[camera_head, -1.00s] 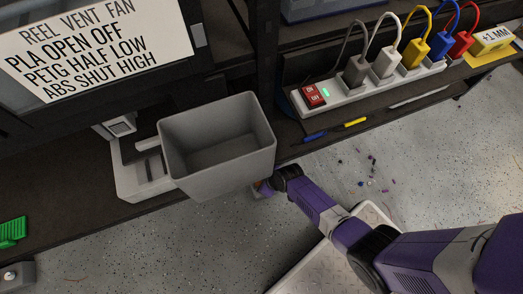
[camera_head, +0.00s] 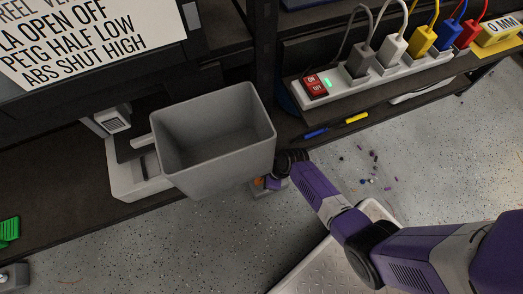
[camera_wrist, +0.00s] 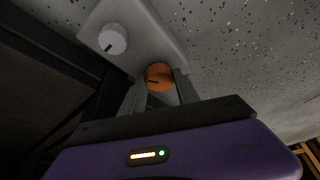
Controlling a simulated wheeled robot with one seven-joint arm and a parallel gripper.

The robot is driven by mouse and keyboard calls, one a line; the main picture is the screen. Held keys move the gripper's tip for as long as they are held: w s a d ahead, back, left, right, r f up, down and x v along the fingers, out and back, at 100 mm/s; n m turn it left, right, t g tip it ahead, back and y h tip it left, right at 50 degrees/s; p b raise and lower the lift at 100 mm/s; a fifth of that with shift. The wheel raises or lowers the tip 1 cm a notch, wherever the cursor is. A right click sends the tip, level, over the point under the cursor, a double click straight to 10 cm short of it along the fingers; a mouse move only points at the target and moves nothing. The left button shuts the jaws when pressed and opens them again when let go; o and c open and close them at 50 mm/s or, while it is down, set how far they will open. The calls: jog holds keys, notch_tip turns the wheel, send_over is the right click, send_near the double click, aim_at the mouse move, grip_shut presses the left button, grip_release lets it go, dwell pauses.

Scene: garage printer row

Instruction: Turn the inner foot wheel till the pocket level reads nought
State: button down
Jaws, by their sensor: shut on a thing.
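The pocket level (camera_head: 497,34) is a yellow block with a pale face at the top right of the head view; it reads "0 MM". In the wrist view an orange foot wheel (camera_wrist: 159,73) with a dark mark sits between the fingers of my gripper (camera_wrist: 160,88), which is shut on it. A second, grey-white wheel (camera_wrist: 112,39) with a dark mark stands beside it on the same pale foot block (camera_wrist: 145,30), apart from the fingers. In the head view my gripper (camera_head: 270,183) is below the shelf edge, partly hidden, with a bit of orange showing.
A grey open bin (camera_head: 213,140) stands just left of and above my gripper. A power strip (camera_head: 375,78) with several coloured plugs lies on the shelf at right. A blue and a yellow pen-like piece (camera_head: 335,127) lie near the shelf edge. Scraps dot the open floor.

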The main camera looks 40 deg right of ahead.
jog(key=shift+s+f, duration=0.1)
jog(key=c, duration=0.9)
grip_release()
jog(key=p+v, duration=0.4)
jog(key=v, duration=0.4)
